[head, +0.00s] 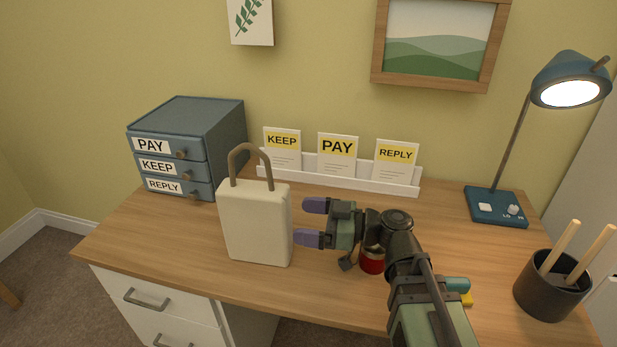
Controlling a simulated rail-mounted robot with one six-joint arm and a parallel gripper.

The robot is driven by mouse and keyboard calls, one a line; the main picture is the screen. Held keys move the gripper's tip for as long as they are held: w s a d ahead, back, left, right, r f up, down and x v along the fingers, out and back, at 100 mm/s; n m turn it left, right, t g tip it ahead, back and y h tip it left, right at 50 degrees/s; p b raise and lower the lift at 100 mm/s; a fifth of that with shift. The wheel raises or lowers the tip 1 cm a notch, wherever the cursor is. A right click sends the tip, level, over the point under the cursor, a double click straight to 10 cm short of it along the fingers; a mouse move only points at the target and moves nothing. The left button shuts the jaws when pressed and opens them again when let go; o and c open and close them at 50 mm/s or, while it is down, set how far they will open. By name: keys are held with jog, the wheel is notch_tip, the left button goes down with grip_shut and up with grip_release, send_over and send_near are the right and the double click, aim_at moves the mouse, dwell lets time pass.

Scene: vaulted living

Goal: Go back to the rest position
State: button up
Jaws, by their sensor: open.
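My gripper (313,222) is open and empty over the middle of the desk. Its purple fingertips point left toward a cream box with a tall brown handle (256,224). The fingertips are close to the box's right side; I cannot tell whether they touch it. The box stands upright on the wooden desk (165,250). My arm comes in from the lower right and hides part of the desk. A red round thing (372,262) shows partly behind the arm.
A blue drawer unit labelled PAY, KEEP and REPLY (215,135) stands back left. A white rack (345,181) holds three cards. A lit blue lamp (497,205) and a black cup with sticks (545,290) stand right. A yellow thing (467,299) is mostly hidden by my arm.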

aim_at(289, 205)
jog(key=r+m+h+p, duration=0.1)
jog(key=r+p, duration=0.1)
jog(key=p, duration=0.1)
jog(key=d+r+h+p, duration=0.1)
jog(key=p, duration=0.2)
jog(key=r+m+h+p, duration=0.1)
jog(key=r+p, duration=0.1)
jog(key=p, duration=0.2)
jog(key=shift+s+d+r+m+g, duration=0.2)
jog(key=shift+s+r+m+g, duration=0.1)
jog(key=s+d+r+m+h+p, duration=0.1)
jog(key=d+r+m+h+p, duration=0.6)
jog(key=p, duration=0.8)
jog(key=s+d+r+m+g+h+p, duration=0.1)
jog(key=s+d+r+m+h+p, duration=0.1)
jog(key=d+r+m+h+p, duration=0.5)
jog(key=d+r+p, duration=0.3)
jog(key=d+p, duration=0.3)
jog(key=p, duration=0.2)
jog(key=shift+s+r+h, duration=0.2)
jog(key=shift+r+h, duration=0.1)
jog(key=shift+h, duration=0.1)
jog(key=shift+o, duration=0.2)
jog(key=shift+d+f, duration=0.1)
jog(key=shift+f, duration=0.1)
jog(key=shift+o, duration=0.2)
jog(key=shift+f, duration=0.1)
